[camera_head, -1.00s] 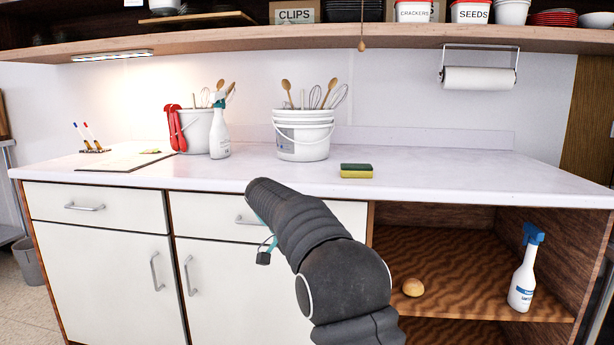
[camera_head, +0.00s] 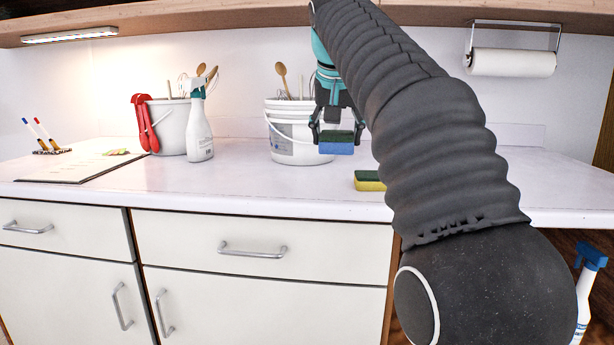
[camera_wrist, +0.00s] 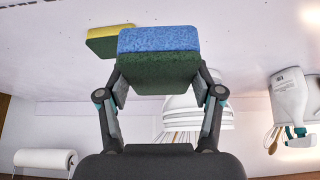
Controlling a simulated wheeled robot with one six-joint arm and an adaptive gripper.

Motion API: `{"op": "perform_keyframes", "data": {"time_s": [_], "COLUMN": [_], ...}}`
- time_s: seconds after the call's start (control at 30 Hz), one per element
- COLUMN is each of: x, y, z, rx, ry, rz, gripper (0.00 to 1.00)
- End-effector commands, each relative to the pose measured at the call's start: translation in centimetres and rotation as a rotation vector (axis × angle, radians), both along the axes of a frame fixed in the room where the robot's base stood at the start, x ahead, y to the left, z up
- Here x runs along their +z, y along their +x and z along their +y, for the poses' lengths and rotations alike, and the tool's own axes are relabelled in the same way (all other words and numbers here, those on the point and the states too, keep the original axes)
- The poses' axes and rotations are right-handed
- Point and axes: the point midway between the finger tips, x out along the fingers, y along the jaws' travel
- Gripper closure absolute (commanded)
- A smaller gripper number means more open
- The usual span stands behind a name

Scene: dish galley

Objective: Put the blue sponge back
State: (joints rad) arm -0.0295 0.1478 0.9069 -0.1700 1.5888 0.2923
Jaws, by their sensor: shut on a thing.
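The blue sponge (camera_head: 336,149), blue with a dark green scouring face on top, is held in my gripper (camera_head: 335,138) above the white counter (camera_head: 240,180), in front of the white bucket with utensils. In the wrist view the blue sponge (camera_wrist: 158,40) sits between the two fingertips of my gripper (camera_wrist: 159,80), which is shut on it. A yellow sponge (camera_head: 369,181) with a green top lies on the counter, lower right of the held sponge and partly hidden by my arm. The yellow sponge also shows in the wrist view (camera_wrist: 105,47).
The white bucket (camera_head: 290,145) stands close behind the gripper. A paper towel roll (camera_head: 512,62) hangs at right. The counter's front middle is clear.

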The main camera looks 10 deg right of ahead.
Motion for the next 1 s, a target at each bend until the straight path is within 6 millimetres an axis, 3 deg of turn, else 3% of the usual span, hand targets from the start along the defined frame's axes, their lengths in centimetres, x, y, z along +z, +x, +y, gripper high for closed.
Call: {"op": "perform_keyframes", "data": {"time_s": [0.17, 0.6, 0.83, 1.0], "x": [-1.3, -6.1, -7.3, -9.8], "y": [2.0, 9.9, 11.1, 11.0], "z": [0.2, 2.3, 2.8, 2.8], "rx": [-0.003, -0.007, -0.005, -0.004], "ry": [0.003, 0.003, 0.003, 0.003], "rz": [0.001, 0.000, 0.000, 0.000], "gripper": [0.78, 0.78, 0.78, 0.78]}}
